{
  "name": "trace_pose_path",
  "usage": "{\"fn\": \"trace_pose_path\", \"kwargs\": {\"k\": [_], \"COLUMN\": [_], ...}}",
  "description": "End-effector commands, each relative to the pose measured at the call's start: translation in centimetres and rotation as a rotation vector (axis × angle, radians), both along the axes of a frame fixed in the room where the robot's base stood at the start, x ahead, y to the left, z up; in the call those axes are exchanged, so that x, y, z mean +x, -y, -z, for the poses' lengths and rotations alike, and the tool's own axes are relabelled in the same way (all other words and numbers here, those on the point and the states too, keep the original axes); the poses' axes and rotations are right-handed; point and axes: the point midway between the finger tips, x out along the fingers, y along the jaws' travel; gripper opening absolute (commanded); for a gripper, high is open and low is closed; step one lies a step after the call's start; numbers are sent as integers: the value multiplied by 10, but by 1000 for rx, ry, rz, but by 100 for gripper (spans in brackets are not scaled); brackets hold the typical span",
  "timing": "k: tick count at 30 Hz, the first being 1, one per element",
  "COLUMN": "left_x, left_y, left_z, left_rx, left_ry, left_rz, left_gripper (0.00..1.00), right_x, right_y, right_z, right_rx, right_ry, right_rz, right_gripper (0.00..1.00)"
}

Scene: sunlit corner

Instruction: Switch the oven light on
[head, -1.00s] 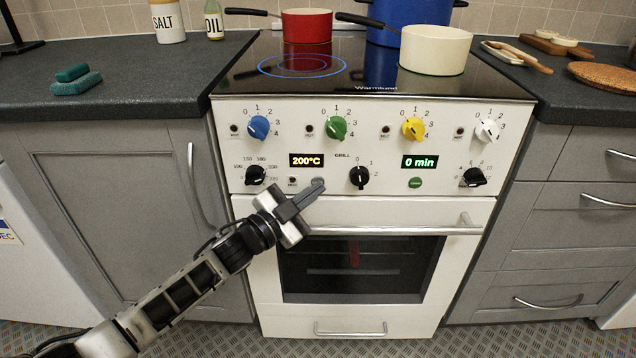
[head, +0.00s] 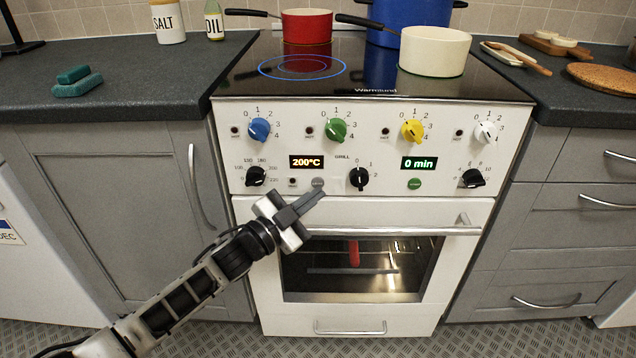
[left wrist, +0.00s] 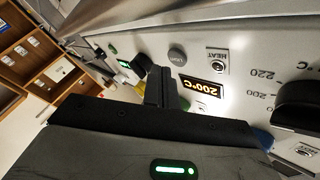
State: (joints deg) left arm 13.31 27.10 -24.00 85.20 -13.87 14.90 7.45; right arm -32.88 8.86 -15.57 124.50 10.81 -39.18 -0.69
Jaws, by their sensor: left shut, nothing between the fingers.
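The white oven (head: 350,318) stands in the middle of the head view. Its window (head: 352,268) glows warm inside, so the oven light is on. The small round grey light button (head: 317,182) is on the panel below the 200°C display. It also shows uncovered in the left wrist view (left wrist: 177,54). My left gripper (head: 318,194) is shut and empty, its tips just below the button in the head view. In the left wrist view the fingers (left wrist: 160,78) are close to the button; I cannot tell the exact gap. My right gripper is not in view.
Knobs line the panel, with a black grill knob (head: 359,178) right of the button and a green button (head: 414,184) farther right. The oven handle (head: 400,231) sticks out below. A red pan (head: 306,27) and a cream pan (head: 435,52) stand on the hob.

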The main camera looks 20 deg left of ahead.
Motion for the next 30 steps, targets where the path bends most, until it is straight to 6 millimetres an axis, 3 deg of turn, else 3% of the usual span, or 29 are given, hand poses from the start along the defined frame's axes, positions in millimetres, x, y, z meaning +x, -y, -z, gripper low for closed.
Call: {"fn": "trace_pose_path", "kwargs": {"k": [16, 30], "left_x": [-51, -55], "left_y": [15, 16], "left_z": [-2, 0], "left_rx": [-1, 0], "left_ry": [-2, 0], "left_rz": [0, 0], "left_gripper": [0, 0], "right_x": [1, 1], "right_y": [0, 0], "right_z": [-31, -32], "right_rx": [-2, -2], "right_ry": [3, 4], "right_rz": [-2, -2], "right_gripper": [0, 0]}}
